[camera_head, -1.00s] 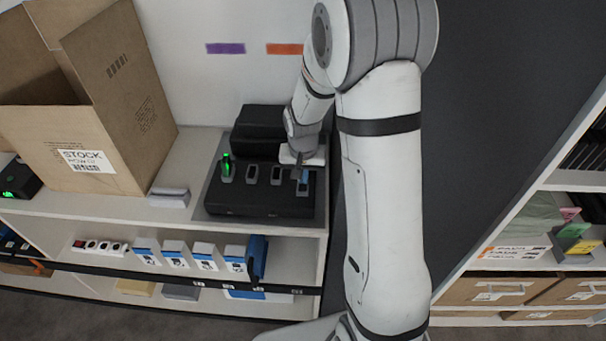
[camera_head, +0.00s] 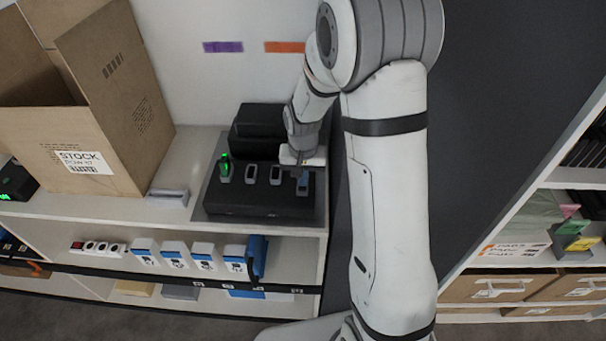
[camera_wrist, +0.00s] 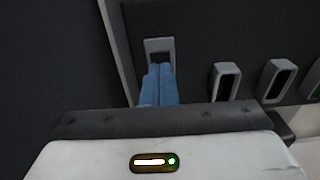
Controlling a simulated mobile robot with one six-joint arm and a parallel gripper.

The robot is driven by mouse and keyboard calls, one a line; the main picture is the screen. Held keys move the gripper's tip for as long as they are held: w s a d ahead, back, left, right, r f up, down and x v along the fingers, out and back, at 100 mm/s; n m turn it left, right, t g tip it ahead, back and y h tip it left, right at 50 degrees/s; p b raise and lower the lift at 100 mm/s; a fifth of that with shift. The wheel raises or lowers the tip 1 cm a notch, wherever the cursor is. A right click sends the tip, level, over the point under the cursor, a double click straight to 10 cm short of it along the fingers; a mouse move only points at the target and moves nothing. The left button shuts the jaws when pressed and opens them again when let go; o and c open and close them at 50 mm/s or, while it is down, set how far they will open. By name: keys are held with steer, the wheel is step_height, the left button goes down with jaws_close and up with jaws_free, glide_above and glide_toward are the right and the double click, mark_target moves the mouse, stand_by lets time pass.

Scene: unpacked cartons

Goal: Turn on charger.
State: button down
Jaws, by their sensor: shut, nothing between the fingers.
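The charger (camera_head: 260,210) is a black dock on the shelf top with a row of grey-framed slots or switches. The far-left one (camera_head: 225,168) glows green; the others I see look dark. My gripper (camera_head: 303,186) is shut, with nothing between its blue fingers, over the far-right one. In the wrist view the shut fingers (camera_wrist: 159,84) reach the lower part of that grey-framed piece (camera_wrist: 159,50), partly covering it. I cannot tell whether they touch it. Two more dark-centred pieces (camera_wrist: 226,80) (camera_wrist: 274,80) stand beside it.
An open carton marked STOCK (camera_head: 85,150) stands left of the charger, with a small grey-white block (camera_head: 167,198) between them. A dark panel (camera_head: 480,110) is close on the right.

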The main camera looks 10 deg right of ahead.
mark_target(303, 189)
steer(key=shift+s+a+f, duration=0.15)
steer(key=shift+s+f, duration=0.05)
steer(key=shift+s, duration=0.3)
step_height(303, 189, up, 14)
steer(key=shift+s+r, duration=0.15)
steer(key=shift+r, duration=0.05)
stand_by(0.4)
